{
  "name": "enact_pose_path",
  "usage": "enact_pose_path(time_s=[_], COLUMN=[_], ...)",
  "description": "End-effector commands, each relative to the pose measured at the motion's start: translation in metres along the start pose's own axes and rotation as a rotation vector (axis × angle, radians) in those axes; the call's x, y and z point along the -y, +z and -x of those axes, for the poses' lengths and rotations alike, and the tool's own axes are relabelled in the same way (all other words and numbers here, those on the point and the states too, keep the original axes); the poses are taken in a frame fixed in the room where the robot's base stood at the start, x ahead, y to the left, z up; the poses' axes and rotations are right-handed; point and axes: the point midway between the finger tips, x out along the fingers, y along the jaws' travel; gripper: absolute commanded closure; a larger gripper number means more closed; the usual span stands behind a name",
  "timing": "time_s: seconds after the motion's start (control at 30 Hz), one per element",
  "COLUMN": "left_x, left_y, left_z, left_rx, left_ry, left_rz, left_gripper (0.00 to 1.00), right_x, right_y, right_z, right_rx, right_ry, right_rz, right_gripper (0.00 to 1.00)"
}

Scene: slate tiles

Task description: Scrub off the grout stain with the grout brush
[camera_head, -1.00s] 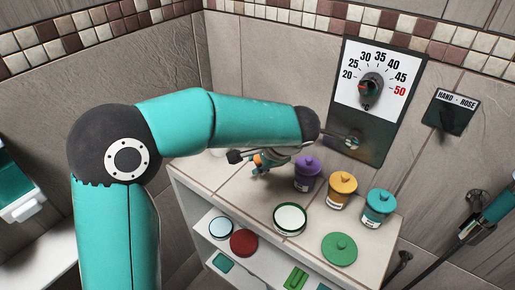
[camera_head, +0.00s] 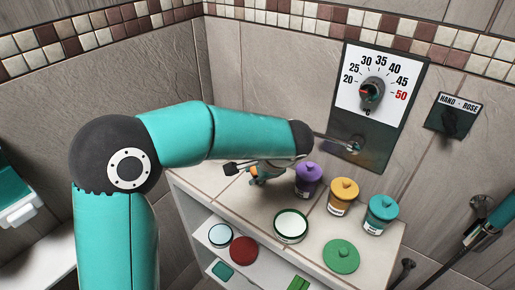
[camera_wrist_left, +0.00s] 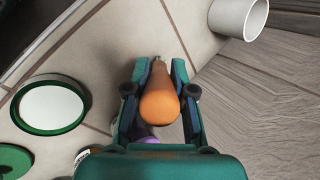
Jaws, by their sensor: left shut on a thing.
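My left gripper (camera_head: 257,172) is over the tiled ledge, partly hidden behind my own forearm. In the left wrist view its two fingers (camera_wrist_left: 160,95) are shut on an orange rounded handle (camera_wrist_left: 160,103), which I take to be the grout brush. A small orange part of it (camera_head: 254,181) shows in the head view, just above or touching the ledge; I cannot tell which. The bristles are hidden. I cannot make out the grout stain in either view. My right gripper is not in view.
On the ledge (camera_head: 230,195) stand purple (camera_head: 308,182), yellow (camera_head: 342,198) and teal (camera_head: 381,216) lidded jars, right of the gripper. A round white dish with a green rim (camera_head: 290,225) and a green lid (camera_head: 341,256) lie in front. A dial panel (camera_head: 398,80) is on the wall behind.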

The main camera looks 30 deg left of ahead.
Motion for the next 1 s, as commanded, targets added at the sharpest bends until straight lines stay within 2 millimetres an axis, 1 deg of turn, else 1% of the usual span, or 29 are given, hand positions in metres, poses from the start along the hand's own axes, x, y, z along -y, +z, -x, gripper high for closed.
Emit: enact_pose_path(time_s=[0.1,0.17,0.2,0.23,0.37,0.8,1.0], left_x=[-0.006,-0.001,0.006,0.009,0.014,0.035,0.038], left_y=[-0.005,-0.003,-0.001,0.001,0.004,0.013,0.014], left_z=[0.007,0.012,0.023,0.028,0.035,0.067,0.072], left_rx=[-0.001,0.001,-0.003,-0.002,0.002,0.006,0.006], left_ry=[0.0,0.001,-0.001,0.0,0.002,0.003,0.003], left_rz=[0.0,0.002,0.006,0.006,0.006,0.011,0.011], left_gripper=[1.0,1.0,1.0,1.0,1.0,1.0,1.0], right_x=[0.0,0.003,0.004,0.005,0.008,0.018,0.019], right_y=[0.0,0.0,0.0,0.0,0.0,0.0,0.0], right_z=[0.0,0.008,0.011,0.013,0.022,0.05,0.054], right_rx=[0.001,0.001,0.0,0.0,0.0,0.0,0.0], right_ry=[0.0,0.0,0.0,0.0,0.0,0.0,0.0], right_rz=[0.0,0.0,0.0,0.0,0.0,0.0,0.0], right_gripper=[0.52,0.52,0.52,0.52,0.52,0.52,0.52])
